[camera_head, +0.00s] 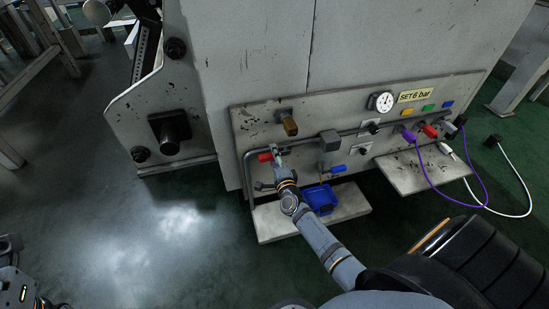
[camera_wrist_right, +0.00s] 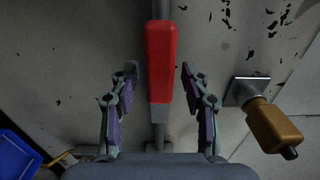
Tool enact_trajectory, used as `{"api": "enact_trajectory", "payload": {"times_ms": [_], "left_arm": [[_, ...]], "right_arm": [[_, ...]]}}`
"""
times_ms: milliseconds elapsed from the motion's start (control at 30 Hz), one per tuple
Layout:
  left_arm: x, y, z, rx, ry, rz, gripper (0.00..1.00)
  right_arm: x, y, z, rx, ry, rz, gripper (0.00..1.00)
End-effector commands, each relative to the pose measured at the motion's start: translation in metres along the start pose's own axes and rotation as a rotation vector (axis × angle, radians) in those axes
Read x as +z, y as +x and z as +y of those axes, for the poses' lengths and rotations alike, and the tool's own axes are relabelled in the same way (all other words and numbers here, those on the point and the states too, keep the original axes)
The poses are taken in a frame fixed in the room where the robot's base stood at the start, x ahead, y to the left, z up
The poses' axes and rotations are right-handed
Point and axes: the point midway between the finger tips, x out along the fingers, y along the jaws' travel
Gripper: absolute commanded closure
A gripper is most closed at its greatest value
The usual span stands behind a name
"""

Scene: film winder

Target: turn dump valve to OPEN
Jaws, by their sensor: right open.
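A red lever handle (camera_head: 265,157) shows at the left of the panel on the pipework, lying roughly level. In the right wrist view the red handle (camera_wrist_right: 160,62) is large, with a grey stem below it. My right gripper (camera_head: 277,152) is at this handle. Its open fingers (camera_wrist_right: 159,72) stand one on each side of the red grip, with a gap on both sides. No valve label is readable, so I cannot tell which one is named dump. At the lower left edge, part of my left arm (camera_head: 20,290) shows; its jaws are unclear.
A brown knob (camera_head: 289,124) sits above the red handle and shows beside the right finger in the wrist view (camera_wrist_right: 272,125). A blue lever (camera_head: 339,169) and a blue bin (camera_head: 320,198) are to the right. A gauge (camera_head: 381,101) and plugged cables (camera_head: 430,130) are farther right.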

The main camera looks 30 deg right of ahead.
Motion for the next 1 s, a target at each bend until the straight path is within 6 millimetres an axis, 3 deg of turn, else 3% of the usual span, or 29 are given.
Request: {"api": "enact_trajectory", "payload": {"times_ms": [167, 400, 533, 700, 1000], "left_arm": [[0.0, 0.0, 0.0, 0.0, 0.0, 0.001, 0.53], [-0.001, 0.001, 0.0, 0.001, 0.0, 0.003, 0.53], [-0.001, 0.001, 0.0, 0.001, 0.0, 0.004, 0.53], [-0.001, 0.001, 0.0, 0.001, 0.0, 0.004, 0.53], [-0.001, 0.001, 0.0, 0.001, 0.0, 0.005, 0.53]], "right_arm": [[0.0, -0.022, 0.002, 0.002, 0.0, 0.0, 0.53], [0.0, -0.082, 0.002, 0.004, 0.0, 0.0, 0.53], [0.0, -0.105, 0.001, 0.003, 0.0, 0.001, 0.53], [0.0, -0.119, 0.001, 0.001, 0.001, 0.0, 0.53], [0.0, -0.12, 0.001, 0.001, 0.001, 0.0, 0.53]]}}
